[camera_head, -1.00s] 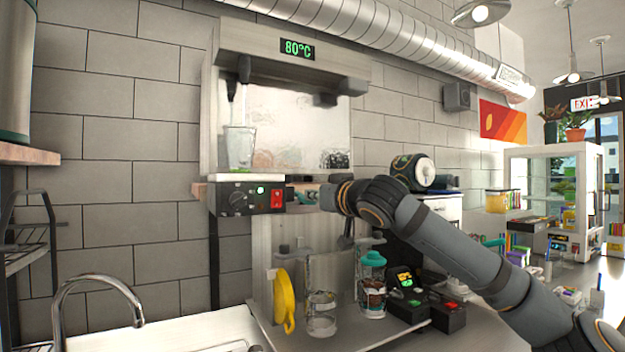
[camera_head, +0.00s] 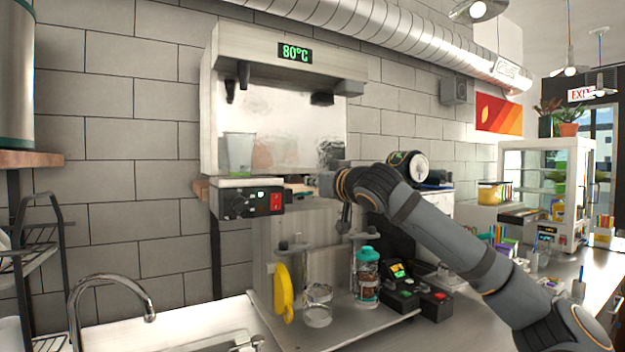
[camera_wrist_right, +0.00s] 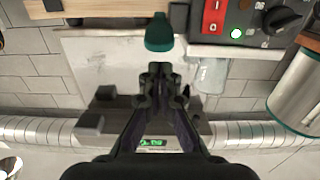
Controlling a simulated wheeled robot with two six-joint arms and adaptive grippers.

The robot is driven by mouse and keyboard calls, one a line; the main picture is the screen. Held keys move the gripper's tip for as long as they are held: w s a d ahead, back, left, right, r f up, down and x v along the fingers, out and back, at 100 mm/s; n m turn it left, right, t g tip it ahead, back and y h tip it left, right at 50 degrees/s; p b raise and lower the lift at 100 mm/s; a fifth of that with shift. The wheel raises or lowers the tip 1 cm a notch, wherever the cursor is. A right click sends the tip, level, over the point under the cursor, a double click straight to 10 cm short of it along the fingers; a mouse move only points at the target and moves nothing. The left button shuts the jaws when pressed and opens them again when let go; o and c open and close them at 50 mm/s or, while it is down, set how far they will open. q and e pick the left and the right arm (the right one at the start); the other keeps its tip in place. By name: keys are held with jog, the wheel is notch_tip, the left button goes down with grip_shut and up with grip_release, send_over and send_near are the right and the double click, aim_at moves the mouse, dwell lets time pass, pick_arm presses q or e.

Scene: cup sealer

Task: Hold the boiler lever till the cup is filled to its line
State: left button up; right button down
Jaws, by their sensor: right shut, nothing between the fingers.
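The boiler (camera_head: 330,68) is a metal unit with a green 80°C display. Its dark tap and lever (camera_head: 244,74) hang at the upper left. The clear cup (camera_head: 239,153) stands upright on the ledge below the tap and also shows in the right wrist view (camera_wrist_right: 208,76). Its fill level and line are too faint to tell. My right gripper (camera_head: 312,183) is at the boiler's lower front, right of the cup and below the lever, apart from both. The right wrist view shows its fingers (camera_wrist_right: 160,72) shut and empty. My left gripper is out of view.
A control box with a red switch (camera_head: 277,203) sits under the cup. Below stand a yellow item (camera_head: 283,293), a glass jar (camera_head: 318,305) and a teal-lidded shaker (camera_head: 367,275). A sink tap (camera_head: 108,285) is at lower left. A teal piece (camera_wrist_right: 160,32) lies beyond my fingertips.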

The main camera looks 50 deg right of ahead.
jog(key=b+v, duration=0.5)
jog(key=v, duration=0.4)
jog(key=shift+s, duration=0.25)
jog(key=shift+s+a, duration=0.1)
jog(key=shift+a, duration=0.05)
dwell(1.1)
